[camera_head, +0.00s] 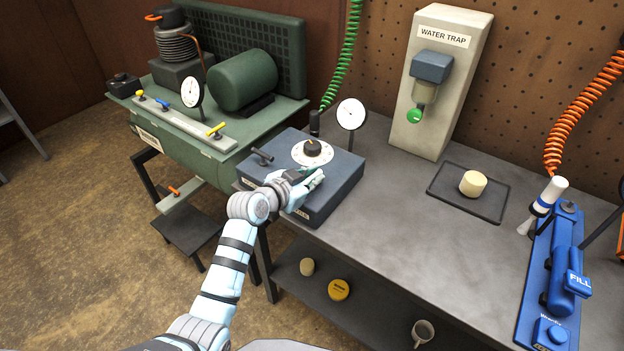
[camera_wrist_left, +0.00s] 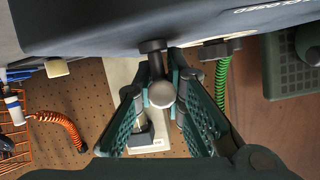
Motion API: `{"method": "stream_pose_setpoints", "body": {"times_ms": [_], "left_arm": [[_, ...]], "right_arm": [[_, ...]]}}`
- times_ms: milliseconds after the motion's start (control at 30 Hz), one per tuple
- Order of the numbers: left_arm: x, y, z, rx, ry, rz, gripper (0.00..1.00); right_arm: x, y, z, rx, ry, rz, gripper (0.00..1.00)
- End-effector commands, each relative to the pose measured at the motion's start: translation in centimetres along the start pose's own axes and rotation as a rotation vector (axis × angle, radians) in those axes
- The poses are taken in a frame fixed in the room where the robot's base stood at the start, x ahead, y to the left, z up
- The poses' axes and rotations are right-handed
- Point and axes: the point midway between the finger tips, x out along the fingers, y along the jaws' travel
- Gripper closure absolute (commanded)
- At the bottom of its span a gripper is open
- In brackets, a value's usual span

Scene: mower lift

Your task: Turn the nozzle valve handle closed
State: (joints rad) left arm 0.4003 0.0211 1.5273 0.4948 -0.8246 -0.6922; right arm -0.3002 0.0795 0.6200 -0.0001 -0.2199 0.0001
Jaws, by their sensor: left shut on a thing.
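A blue-grey box (camera_head: 335,190) with a white dial and dark knob (camera_head: 312,148) on top stands on the left end of the bench. My left gripper (camera_head: 312,180) is at the front of this box. In the left wrist view, the gripper's fingers (camera_wrist_left: 160,100) are around a dark handle with a pale round end (camera_wrist_left: 160,94), close against the box, and are shut on it. The head view hides this handle behind the gripper. No label on it is readable, so I cannot tell its valve position. My right gripper is not in view.
A dark lever (camera_head: 262,156) sits on the box's left side. A round gauge (camera_head: 351,114) stands behind the box. A green compressor (camera_head: 243,80) is at left. A tray (camera_head: 470,206), water trap (camera_head: 440,85) and blue FILL unit (camera_head: 560,280) are to the right. The bench middle is clear.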

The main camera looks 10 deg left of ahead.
Motion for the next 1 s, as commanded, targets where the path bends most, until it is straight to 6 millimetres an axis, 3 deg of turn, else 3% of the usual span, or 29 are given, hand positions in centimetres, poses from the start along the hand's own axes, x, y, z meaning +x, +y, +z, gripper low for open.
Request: {"method": "stream_pose_setpoints", "body": {"times_ms": [267,700,1000], "left_arm": [[0.2,0.1,0.6,0.071,0.038,0.169,1.0],[0.2,0.3,0.9,0.219,0.115,0.529,1.0],[-0.1,0.5,0.6,0.288,0.151,0.702,1.0]], "right_arm": [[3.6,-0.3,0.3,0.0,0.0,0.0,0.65],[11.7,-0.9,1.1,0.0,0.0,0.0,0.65],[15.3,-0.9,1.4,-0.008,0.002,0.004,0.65]]}}
